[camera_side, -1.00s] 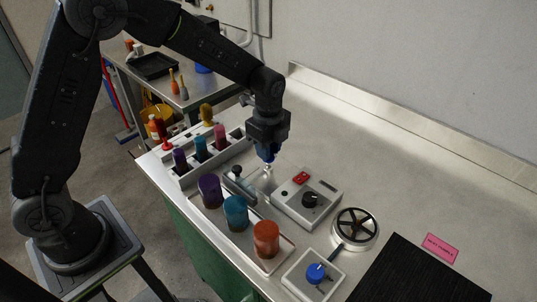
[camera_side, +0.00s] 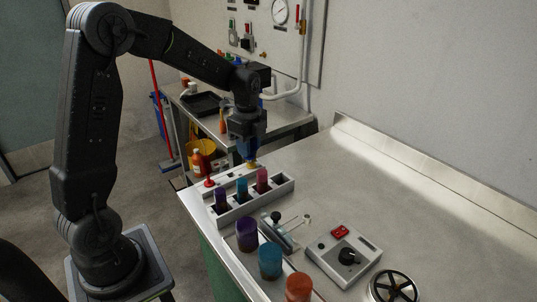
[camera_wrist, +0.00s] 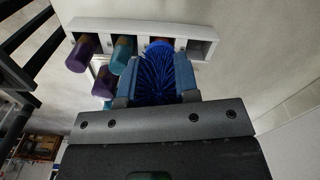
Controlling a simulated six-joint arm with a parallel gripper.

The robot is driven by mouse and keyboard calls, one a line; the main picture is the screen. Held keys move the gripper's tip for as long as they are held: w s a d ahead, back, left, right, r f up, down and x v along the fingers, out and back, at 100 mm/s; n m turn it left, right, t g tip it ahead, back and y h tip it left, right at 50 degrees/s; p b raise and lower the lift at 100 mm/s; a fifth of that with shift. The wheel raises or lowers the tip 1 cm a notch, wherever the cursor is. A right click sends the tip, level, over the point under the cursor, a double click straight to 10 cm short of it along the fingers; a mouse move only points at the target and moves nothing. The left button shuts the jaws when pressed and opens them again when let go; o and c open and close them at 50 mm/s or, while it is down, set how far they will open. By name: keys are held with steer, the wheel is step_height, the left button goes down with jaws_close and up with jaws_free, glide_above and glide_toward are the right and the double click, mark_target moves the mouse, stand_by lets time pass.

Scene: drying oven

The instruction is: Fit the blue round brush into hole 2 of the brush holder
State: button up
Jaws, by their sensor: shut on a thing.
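My gripper (camera_side: 249,146) is shut on the blue round brush, which hangs under the jaws in the side view. In the wrist view the brush's blue bristles (camera_wrist: 155,78) fill the space between my fingers (camera_wrist: 156,88), with a round blue end beyond them. A white rail (camera_side: 227,177) lies below my gripper at the bench's far left, with a red item (camera_side: 208,182) and a yellow item (camera_side: 251,164) standing along it. It looks like the brush holder. The yellow item is partly hidden by my gripper. Its holes, and any contact with the brush, cannot be made out.
A white rack (camera_side: 270,200) in front of the rail holds purple, teal and pink pieces; its right end is empty. Purple, teal and orange cups (camera_side: 270,261) stand nearer. A grey device (camera_side: 343,256) and a round black-spoked dish (camera_side: 394,287) are at the right. The bench behind is clear.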

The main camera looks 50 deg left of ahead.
steer(key=s+a+f+n, duration=0.1)
steer(key=s+a+n, duration=0.1)
steer(key=a, duration=0.5)
steer(key=shift+a+f+n, duration=0.25)
steer(key=shift+n, duration=0.15)
steer(key=shift+s+f, duration=0.1)
steer(key=shift+f, duration=2.8)
steer(key=shift+f, duration=1.3)
steer(key=o, duration=1)
